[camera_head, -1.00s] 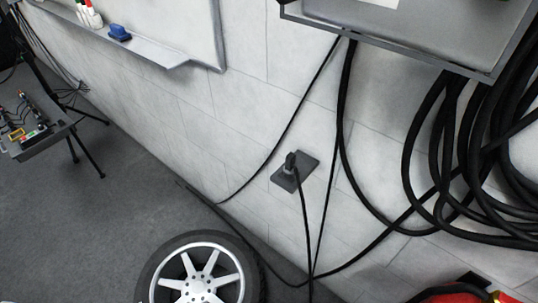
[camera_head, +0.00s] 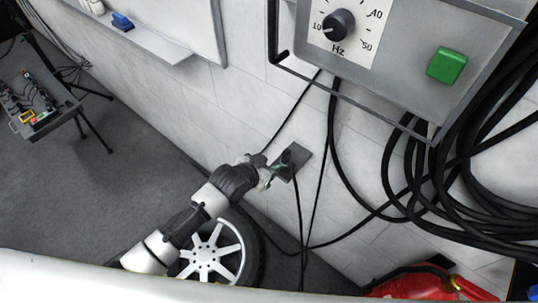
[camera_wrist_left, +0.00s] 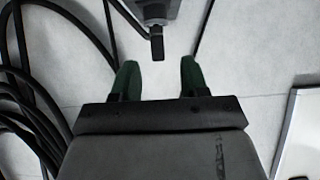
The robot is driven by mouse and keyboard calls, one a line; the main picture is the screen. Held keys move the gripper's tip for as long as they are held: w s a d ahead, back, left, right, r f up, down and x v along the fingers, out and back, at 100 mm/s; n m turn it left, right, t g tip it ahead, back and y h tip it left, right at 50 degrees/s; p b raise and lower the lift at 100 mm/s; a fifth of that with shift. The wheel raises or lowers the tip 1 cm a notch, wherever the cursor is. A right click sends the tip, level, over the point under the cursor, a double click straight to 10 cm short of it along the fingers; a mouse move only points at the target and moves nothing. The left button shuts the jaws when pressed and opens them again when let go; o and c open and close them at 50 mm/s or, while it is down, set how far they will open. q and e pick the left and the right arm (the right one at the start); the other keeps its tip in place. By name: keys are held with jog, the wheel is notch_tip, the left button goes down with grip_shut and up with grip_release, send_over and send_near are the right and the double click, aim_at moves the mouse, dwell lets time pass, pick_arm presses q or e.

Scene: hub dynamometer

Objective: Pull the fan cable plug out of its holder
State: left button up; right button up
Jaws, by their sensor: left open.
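The fan cable plug (camera_head: 287,158) is black and sits in its holder, a dark grey plate (camera_head: 303,161) on the white wall, with a black cable hanging down from it. My left gripper (camera_head: 270,172) reaches up from the lower left and is close beside the plug in the head view. In the left wrist view the gripper (camera_wrist_left: 158,78) is open, with two green fingertips apart and nothing between them. A black part of the plug (camera_wrist_left: 157,45) shows just ahead of the gap, roughly centred. The right gripper is not in view.
A grey control box (camera_head: 400,60) with a dial and green button juts out above. Thick black cables (camera_head: 420,190) hang in coils at the right. A wheel (camera_head: 212,252) stands below my left arm, and a red object (camera_head: 430,283) lies at lower right.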

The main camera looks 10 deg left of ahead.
aim_at(284, 153)
pick_arm(q)
jog(key=b+x, duration=0.4)
jog(key=d+r+b+x, duration=0.1)
jog(key=b+x, duration=0.1)
jog(key=b, duration=0.1)
jog(key=shift+w+d+f, duration=0.1)
jog(key=shift+w, duration=0.3)
jog(key=shift+b+x, duration=0.6)
jog(key=shift+x, duration=0.35)
jog(key=shift+c, duration=0.4)
grip_shut()
jog(key=shift+w+r+p, duration=0.1)
jog(key=shift+r+p, duration=0.75)
jog(key=shift+p, duration=0.05)
jog(key=shift+r+p, duration=2.05)
jog(key=shift+p, duration=0.05)
